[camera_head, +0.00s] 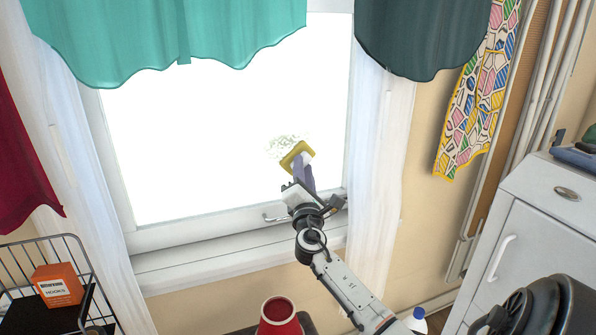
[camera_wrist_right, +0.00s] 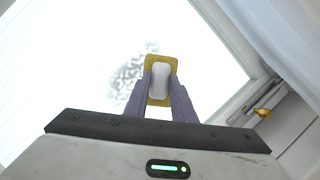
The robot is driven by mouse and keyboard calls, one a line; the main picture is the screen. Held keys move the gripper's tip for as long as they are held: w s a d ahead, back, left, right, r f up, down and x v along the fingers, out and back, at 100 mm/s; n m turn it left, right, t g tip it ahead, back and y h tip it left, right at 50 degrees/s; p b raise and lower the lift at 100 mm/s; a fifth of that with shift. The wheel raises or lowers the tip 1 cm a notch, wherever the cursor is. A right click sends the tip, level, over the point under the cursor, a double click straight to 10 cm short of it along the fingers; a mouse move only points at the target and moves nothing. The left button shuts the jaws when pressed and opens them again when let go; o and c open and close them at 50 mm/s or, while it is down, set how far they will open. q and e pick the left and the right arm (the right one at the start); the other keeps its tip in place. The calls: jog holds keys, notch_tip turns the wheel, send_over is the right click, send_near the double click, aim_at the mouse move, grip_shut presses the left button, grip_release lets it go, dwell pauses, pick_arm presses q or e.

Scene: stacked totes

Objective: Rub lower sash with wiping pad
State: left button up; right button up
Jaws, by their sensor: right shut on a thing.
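The wiping pad (camera_head: 294,154) is yellow with a white grip, and my right gripper (camera_head: 303,168) is shut on that grip. In the right wrist view the pad (camera_wrist_right: 148,83) shows between the two purple fingers (camera_wrist_right: 160,90). The lower sash (camera_head: 220,130) is a bright window pane in a white frame. A speckled greenish-grey smudge (camera_head: 283,147) is on the pane just left of and behind the pad; it also shows in the wrist view (camera_wrist_right: 126,80). The pad is at or very near the glass; contact cannot be told. My left gripper is not in view.
Teal (camera_head: 165,35) and dark (camera_head: 420,35) valances hang above, with white curtains (camera_head: 378,150) at the sides. A wire basket (camera_head: 75,262) with an orange box (camera_head: 57,285) is lower left. A white cabinet (camera_head: 530,240) stands right.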

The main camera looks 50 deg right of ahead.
jog(key=shift+s+d+r, duration=0.1)
jog(key=shift+s+d, duration=0.35)
jog(key=shift+d, duration=0.4)
jog(key=shift+s+d, duration=0.4)
jog(key=shift+d, duration=0.4)
jog(key=shift+w+a+r, duration=0.3)
jog(key=shift+w+a, duration=0.05)
jog(key=shift+a, duration=0.25)
jog(key=shift+w+a+r, duration=0.25)
jog(key=shift+w+a, duration=0.05)
jog(key=shift+a, duration=0.35)
jog(key=shift+w+a+r, duration=0.3)
jog(key=shift+w+a, duration=0.05)
jog(key=shift+a, duration=0.25)
